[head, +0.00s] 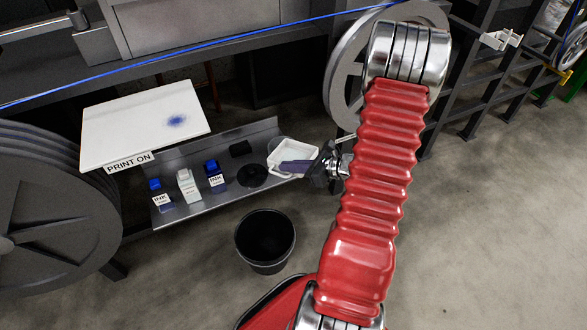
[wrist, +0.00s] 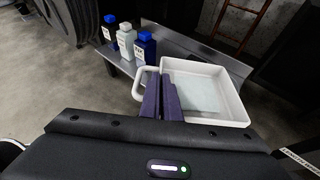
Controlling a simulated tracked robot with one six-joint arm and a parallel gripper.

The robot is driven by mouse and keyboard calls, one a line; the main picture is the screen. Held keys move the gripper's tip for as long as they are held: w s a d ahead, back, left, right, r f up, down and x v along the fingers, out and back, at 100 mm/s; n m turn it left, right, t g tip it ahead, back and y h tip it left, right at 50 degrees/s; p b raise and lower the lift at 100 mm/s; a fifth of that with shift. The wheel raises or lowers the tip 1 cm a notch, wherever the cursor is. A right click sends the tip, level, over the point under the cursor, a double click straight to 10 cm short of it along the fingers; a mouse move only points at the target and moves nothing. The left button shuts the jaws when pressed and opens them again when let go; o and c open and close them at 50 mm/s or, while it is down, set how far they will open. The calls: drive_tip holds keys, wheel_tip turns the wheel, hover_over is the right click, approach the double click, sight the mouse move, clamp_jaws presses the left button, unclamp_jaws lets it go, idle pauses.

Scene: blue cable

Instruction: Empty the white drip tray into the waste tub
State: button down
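The white drip tray (head: 296,152) is at the right end of the metal shelf. In the wrist view the tray (wrist: 238,104) is a square pan with a looped handle (wrist: 137,86) on its left side and a pale patch on its floor. My gripper (head: 285,168) is in front of the tray, hiding part of it. In the wrist view its purple fingers (wrist: 162,76) are close together between the handle's outer bar and the tray wall. I cannot tell whether they pinch anything. The black waste tub (head: 265,264) stands on the floor below the shelf, its visible inside dark.
Ink bottles (head: 187,184) and a dark round disc (head: 252,175) are left of the tray on the shelf (head: 190,214). A white "PRINT ON" board (head: 140,120) is above. A blue cable (head: 190,52) crosses the top. Large reels flank the shelf; open floor lies right.

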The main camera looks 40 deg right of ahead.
drive_tip(key=shift+w+d+r+m+g, duration=0.25)
drive_tip(key=shift+w+g, duration=0.15)
drive_tip(key=shift+w, duration=0.15)
drive_tip(key=shift+w+d+r+m+g, duration=0.15)
drive_tip(key=shift+w+d+r+g, duration=0.1)
drive_tip(key=shift+w+g, duration=0.25)
drive_tip(key=shift+w+d+m+g+y, duration=0.15)
drive_tip(key=shift+w+d+m+g, duration=0.15)
drive_tip(key=shift+w, duration=0.35)
drive_tip(key=shift+w+d+m+g+y, duration=0.15)
drive_tip(key=shift+w+d+m+g, duration=0.2)
drive_tip(key=shift+w, duration=0.3)
drive_tip(key=shift+a, duration=0.1)
drive_tip(key=shift+w+r+g, duration=0.15)
drive_tip(key=shift+r+g, duration=0.05)
drive_tip(key=shift+g, duration=0.05)
drive_tip(key=shift+w+d+r+g, duration=0.15)
drive_tip(key=shift+w+r+g, duration=0.1)
drive_tip(key=shift+r, duration=0.1)
drive_tip(key=shift+w+d+r+g, duration=0.1)
drive_tip(key=shift+d+r+g, duration=0.05)
drive_tip(key=shift+r+g, duration=0.15)
drive_tip(key=shift+m+y, duration=0.25)
drive_tip(key=shift+y, duration=0.05)
drive_tip(key=shift+w+r, duration=0.15)
drive_tip(key=shift+r, duration=0.05)
drive_tip(key=shift+w+d+r+m+g, duration=0.3)
drive_tip(key=shift+w+r+g, duration=0.15)
drive_tip(key=shift+r+g, duration=0.1)
